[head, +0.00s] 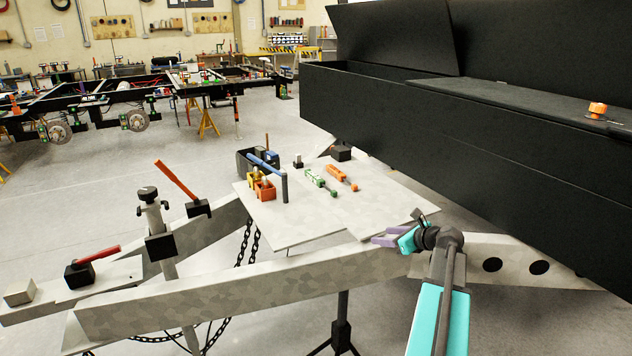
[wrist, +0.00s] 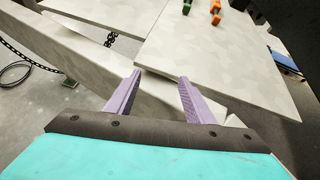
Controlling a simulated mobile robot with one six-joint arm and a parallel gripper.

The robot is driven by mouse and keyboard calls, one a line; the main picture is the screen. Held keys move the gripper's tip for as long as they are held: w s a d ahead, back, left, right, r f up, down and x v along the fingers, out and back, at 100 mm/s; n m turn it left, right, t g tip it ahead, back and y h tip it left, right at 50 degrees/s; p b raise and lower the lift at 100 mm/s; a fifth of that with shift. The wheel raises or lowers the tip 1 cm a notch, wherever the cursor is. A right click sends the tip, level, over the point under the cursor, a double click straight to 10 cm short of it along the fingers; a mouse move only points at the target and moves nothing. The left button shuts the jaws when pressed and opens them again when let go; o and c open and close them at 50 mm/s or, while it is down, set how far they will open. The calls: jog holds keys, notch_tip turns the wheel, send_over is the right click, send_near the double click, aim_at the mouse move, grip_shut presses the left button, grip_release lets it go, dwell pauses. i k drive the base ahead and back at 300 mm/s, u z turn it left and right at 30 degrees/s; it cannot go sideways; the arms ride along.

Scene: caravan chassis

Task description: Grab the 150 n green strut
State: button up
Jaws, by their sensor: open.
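The green strut (head: 320,182) lies on the grey metal plate (head: 290,225), left of an orange strut (head: 341,176); any force marking is too small to read. In the wrist view, only a green end (wrist: 187,7) shows at the top edge, with orange pieces (wrist: 216,12) to its right. My gripper (head: 377,240) is at the right front of the plate, short of both struts. Its lilac fingers (wrist: 160,76) are apart with nothing between them, pointing over the frame beam and plate edge.
Orange and blue parts and a black box (head: 244,163) stand at the plate's left rear, with an upright dark post (head: 284,186). A large black locker (head: 450,125) overhangs the right side. The galvanised beam (head: 240,292) runs along the front. The plate's front is clear.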

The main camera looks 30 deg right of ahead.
aim_at(315, 178)
jog(key=i, duration=1.35)
jog(key=u, duration=0.05)
